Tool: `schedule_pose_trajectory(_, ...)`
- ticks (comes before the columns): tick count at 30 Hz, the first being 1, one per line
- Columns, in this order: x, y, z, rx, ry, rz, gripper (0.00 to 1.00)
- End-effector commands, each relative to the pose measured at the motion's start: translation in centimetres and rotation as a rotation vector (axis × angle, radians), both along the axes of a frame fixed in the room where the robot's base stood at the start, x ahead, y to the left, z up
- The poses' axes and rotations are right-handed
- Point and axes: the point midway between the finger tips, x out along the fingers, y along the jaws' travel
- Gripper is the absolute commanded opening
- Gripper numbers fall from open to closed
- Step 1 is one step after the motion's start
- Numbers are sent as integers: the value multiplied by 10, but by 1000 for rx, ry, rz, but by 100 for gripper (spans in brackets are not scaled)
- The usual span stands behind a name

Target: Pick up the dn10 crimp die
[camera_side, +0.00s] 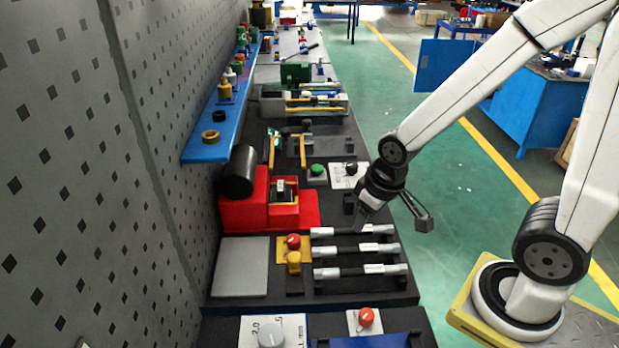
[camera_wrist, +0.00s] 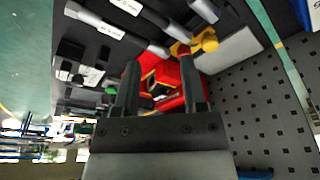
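Small black blocks (camera_side: 349,203) stand just left of the gripper; similar dark blocks (camera_wrist: 71,50) show in the wrist view. A red machine (camera_side: 258,212) with a black and silver insert stands to the left; its red body also shows in the wrist view (camera_wrist: 168,76).
Several black hoses (camera_side: 356,249) with silver ends lie in front of the gripper. A yellow box with a red button (camera_side: 293,242) and a grey plate (camera_side: 240,267) are to their left. A green button (camera_side: 317,169) is behind. A perforated wall (camera_side: 120,180) bounds the left.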

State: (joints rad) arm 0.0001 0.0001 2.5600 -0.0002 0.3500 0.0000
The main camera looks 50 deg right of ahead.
Motion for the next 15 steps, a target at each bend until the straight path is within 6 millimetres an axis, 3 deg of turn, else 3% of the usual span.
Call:
schedule_pose_trajectory(1,0,0,0,0,0,0,73)
schedule_pose_trajectory(3,0,0,0,0,0,0,95)
schedule_pose_trajectory(4,0,0,0,0,0,0,100)
schedule_pose_trajectory(15,8,-4,0,-12,-22,2,100)
